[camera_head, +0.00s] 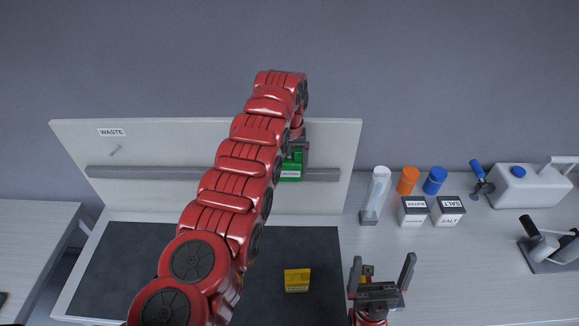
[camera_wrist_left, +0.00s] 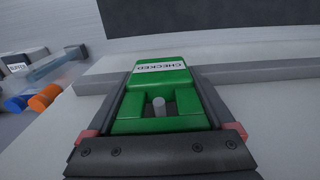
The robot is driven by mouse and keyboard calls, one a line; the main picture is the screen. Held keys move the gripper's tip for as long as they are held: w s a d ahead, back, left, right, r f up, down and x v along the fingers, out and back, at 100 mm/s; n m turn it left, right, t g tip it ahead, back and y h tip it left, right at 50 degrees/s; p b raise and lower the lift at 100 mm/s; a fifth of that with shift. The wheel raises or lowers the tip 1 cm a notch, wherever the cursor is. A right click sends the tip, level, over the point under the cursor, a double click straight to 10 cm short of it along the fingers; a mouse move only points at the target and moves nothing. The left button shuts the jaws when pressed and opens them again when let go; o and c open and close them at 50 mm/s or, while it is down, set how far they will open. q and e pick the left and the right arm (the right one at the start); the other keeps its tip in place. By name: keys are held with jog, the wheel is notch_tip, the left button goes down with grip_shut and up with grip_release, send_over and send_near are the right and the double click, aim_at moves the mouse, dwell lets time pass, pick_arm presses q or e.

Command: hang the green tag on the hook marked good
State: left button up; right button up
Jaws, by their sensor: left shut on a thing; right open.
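The green tag (camera_head: 291,168) is in my left gripper (camera_head: 297,150), in front of the upright board. In the left wrist view the tag (camera_wrist_left: 160,80) has a white CHECKED label, and my left gripper (camera_wrist_left: 161,82) is shut on its two sides. A grey peg (camera_wrist_left: 159,106) shows inside the tag's notch; I cannot tell how far the tag is onto it. No label reading good is visible; my left arm covers part of the board. My right gripper (camera_head: 382,277) is open, low at the front.
The board (camera_head: 220,140) has a WASTE label (camera_head: 111,132) over another peg (camera_head: 116,150), and a grey ledge (camera_head: 130,172). A yellow tag (camera_head: 297,281) lies on the dark mat (camera_head: 320,245). SALT (camera_head: 448,212) and WATER (camera_head: 413,212) boxes, caps and a white jug (camera_head: 525,187) stand at the right.

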pick_arm(q)
jog(key=shift+w+a, duration=0.15)
jog(key=o, duration=1.1)
